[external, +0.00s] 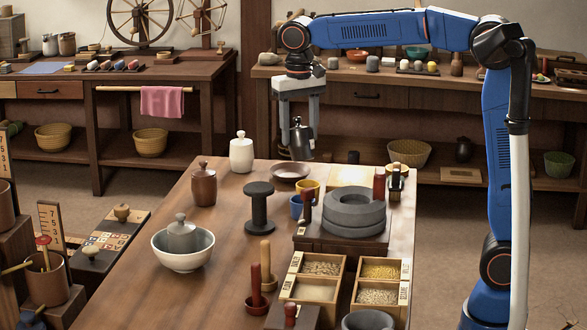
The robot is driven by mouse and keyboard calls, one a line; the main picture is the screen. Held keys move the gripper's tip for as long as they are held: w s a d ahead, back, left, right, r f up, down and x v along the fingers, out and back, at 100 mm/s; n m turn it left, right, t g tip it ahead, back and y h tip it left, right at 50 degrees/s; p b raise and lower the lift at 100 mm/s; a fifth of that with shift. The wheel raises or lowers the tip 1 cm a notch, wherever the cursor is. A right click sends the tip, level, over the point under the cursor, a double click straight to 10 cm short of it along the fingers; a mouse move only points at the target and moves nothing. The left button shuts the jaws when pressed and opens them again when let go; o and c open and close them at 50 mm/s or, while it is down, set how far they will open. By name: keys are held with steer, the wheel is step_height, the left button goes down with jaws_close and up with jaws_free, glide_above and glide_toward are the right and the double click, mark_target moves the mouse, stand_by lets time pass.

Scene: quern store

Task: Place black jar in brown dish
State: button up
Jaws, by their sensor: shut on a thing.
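The black jar (301,142) is dark, with a narrow knobbed top, and hangs upright in my gripper (298,124). My gripper points down and is shut on the jar's upper part. The brown dish (291,172) is shallow and round and sits near the far edge of the wooden table. The jar's base appears a little above the dish's far right rim in the picture. With one view, I cannot tell how high it is or whether it is directly over the dish. No object shows in the dish.
A white lidded jar (241,154), a brown lidded jar (203,187) and a black spool (259,207) stand left of the dish. The left tabletop has bare room.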

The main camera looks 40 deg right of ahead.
mark_target(299, 118)
step_height(299, 118, up, 4)
steer(key=shift+f, duration=0.2)
steer(key=shift+w+r+t, duration=0.15)
steer(key=shift+t, duration=0.15)
steer(key=w+t, duration=0.2)
steer(key=shift+w+a+t+h, duration=0.2)
steer(key=shift+t+h, duration=0.1)
steer(key=shift+t, duration=0.1)
steer(key=shift+w+f, duration=0.15)
steer(key=shift+f, duration=4.75)
steer(key=o, duration=1.5)
steer(key=shift+f, duration=0.15)
steer(key=shift+c, duration=0.2)
